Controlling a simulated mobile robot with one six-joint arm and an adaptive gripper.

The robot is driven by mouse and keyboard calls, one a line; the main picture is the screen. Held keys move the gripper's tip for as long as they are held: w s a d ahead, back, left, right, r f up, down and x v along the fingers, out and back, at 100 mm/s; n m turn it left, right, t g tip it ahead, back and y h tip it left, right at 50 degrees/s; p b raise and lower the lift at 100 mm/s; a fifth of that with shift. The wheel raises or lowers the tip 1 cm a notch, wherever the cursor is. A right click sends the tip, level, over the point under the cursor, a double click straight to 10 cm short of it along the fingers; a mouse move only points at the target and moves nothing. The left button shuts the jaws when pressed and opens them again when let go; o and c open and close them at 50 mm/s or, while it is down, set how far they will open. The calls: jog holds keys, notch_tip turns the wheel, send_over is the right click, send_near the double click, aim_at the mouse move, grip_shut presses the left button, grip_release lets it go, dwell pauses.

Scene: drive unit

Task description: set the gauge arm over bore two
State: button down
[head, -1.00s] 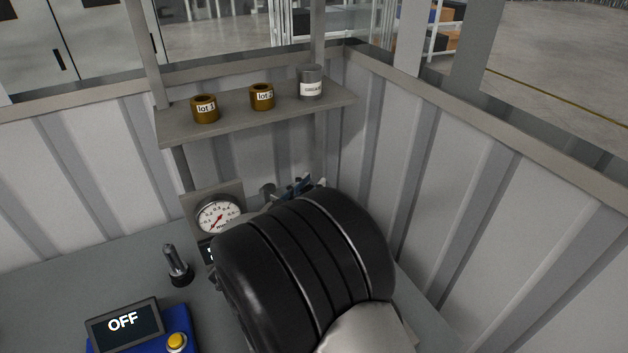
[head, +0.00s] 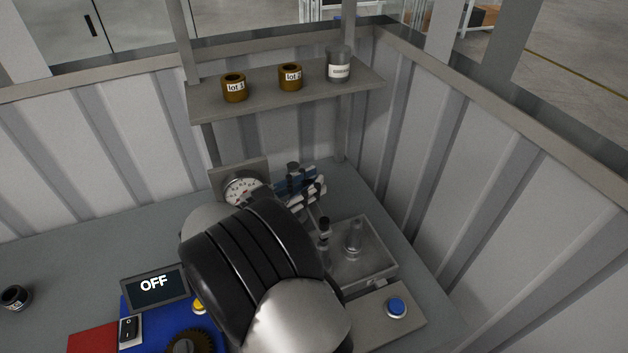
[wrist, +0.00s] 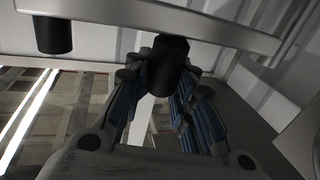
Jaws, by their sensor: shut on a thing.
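My gripper (head: 300,186) shows blue finger parts beside the dial gauge (head: 243,190), which my arm partly covers. In the wrist view my gripper (wrist: 162,82) is shut on a dark cylindrical knob (wrist: 170,58), upright between the fingers. The knob meets a pale metal bar (wrist: 130,14), which looks like the gauge arm. A second black cylinder (wrist: 53,35) hangs from the bar's left part. In the head view a black-topped post (head: 323,228) and a metal post (head: 353,238) stand at a grey box (head: 362,272). I cannot tell which bore is bore two.
A shelf (head: 215,108) above holds two brown lot-labelled rings (head: 234,88) and a grey can (head: 338,66). A blue button (head: 396,307) is at right, an OFF display (head: 155,284) at left. Ribbed walls (head: 480,190) close the back and right. Left bench is mostly clear.

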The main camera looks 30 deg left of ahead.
jog(key=shift+s+a+r, duration=0.1)
jog(key=shift+a, duration=0.05)
jog(key=c, duration=1.6)
grip_release()
jog(key=shift+s, duration=0.1)
jog(key=shift+o, duration=1.3)
jog(key=v, duration=1.2)
